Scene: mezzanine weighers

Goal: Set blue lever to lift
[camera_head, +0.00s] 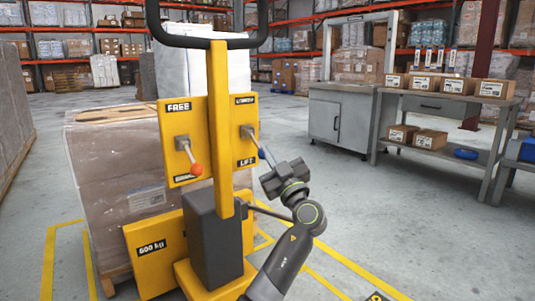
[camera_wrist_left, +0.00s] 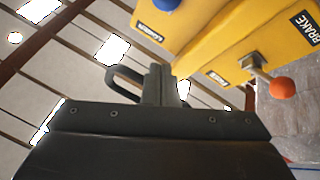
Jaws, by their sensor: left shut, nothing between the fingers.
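The blue lever (camera_head: 254,141) is on the right panel of a yellow lift truck (camera_head: 218,130), between a LOWER label (camera_head: 245,99) above and a LIFT label (camera_head: 247,162) below. Its rod slants down and right, toward the LIFT end. Its blue knob (camera_wrist_left: 166,4) is cut by the top edge of the left wrist view; in the head view my gripper partly hides it. My left gripper (camera_head: 270,165) is shut and empty, right at the lever's knob end. I cannot tell whether they touch. My right gripper is not in view.
An orange-knobbed lever (camera_head: 196,168) on the left panel points down toward BRAKE. The truck's post and black handle (camera_head: 208,42) rise between the panels. A wrapped pallet load (camera_head: 120,180) stands behind. A workbench (camera_head: 430,100) with boxes is at right; floor before it is clear.

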